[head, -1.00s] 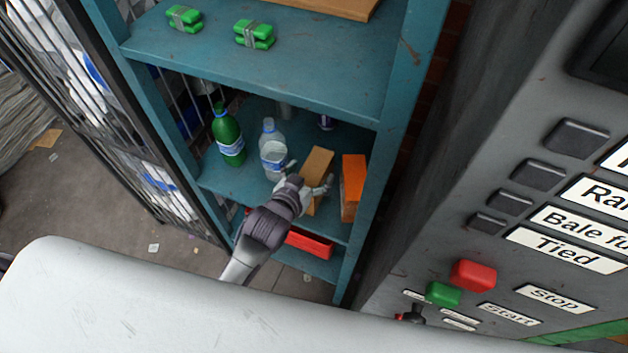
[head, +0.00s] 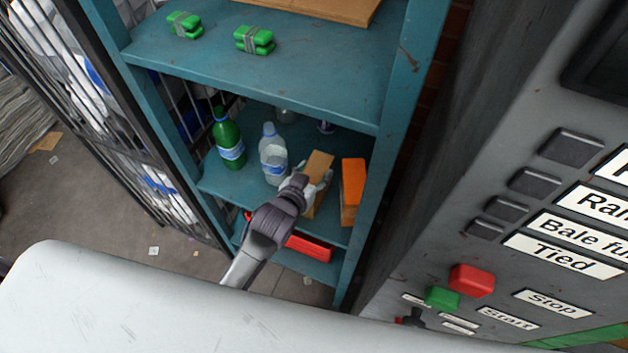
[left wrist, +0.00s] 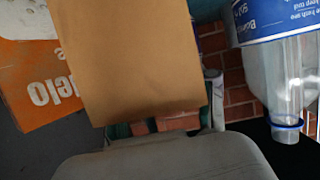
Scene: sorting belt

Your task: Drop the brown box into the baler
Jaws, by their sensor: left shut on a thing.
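The brown box (head: 320,167) stands on the middle shelf of the teal rack, between a clear bottle and an orange box. My left gripper (head: 311,185) is shut on it, with fingers at its sides. In the left wrist view the brown box (left wrist: 130,55) fills the upper middle, close to the camera; the fingers are mostly hidden there. The baler's grey front with its button panel (head: 480,220) is at the right in the head view; its opening is not visible. My right gripper is not in view.
The orange box (head: 353,180) is close on the right of the brown box. The clear bottle (head: 273,155) and a green bottle (head: 228,140) stand to its left. The rack's shelf above (head: 300,75) and right post (head: 385,150) bound the space. A red item (head: 310,247) lies below.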

